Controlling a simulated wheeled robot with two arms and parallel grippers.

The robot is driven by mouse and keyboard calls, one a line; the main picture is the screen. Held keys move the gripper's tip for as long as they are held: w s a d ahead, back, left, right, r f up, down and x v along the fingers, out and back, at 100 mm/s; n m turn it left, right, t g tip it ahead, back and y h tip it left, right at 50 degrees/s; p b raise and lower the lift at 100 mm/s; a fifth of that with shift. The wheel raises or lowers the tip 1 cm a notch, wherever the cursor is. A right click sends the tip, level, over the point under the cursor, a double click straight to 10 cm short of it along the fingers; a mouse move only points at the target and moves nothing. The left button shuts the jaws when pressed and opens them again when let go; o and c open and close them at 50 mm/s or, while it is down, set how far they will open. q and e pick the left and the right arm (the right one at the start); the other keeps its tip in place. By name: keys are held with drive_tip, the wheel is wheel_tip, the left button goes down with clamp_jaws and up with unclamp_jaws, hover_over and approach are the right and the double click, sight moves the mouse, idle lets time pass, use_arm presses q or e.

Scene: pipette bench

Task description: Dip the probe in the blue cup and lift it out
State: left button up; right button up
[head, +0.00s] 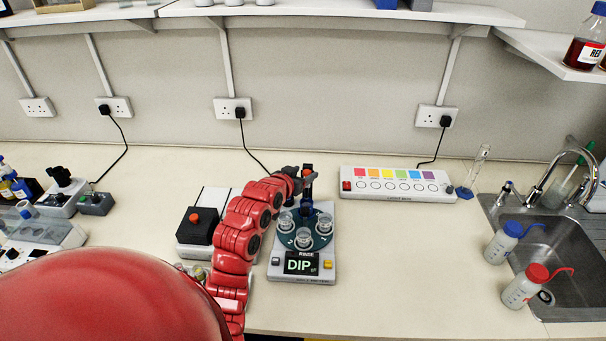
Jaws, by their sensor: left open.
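A grey dipping device (273,271) stands mid-bench, its screen reading "DIP". Its dark teal round plate (304,247) carries clear cups, with one at the left (285,221), one at the right (325,222) and one in front (303,238). No cup looks clearly blue from here. My right gripper is not in view.
A black box with a red button (196,226) stands left of my left arm. A white panel with coloured squares (398,184) lies at the back right. Wash bottles (502,243) stand by the sink (565,262). Bench in front and right of the device is clear.

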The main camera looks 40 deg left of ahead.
use_arm(q)
drive_tip(key=p+v, duration=0.8)
drive_tip(key=v, duration=0.9)
drive_tip(key=shift+s+p, duration=0.25)
drive_tip(key=shift+p, duration=0.05)
drive_tip(key=shift+r, duration=0.1)
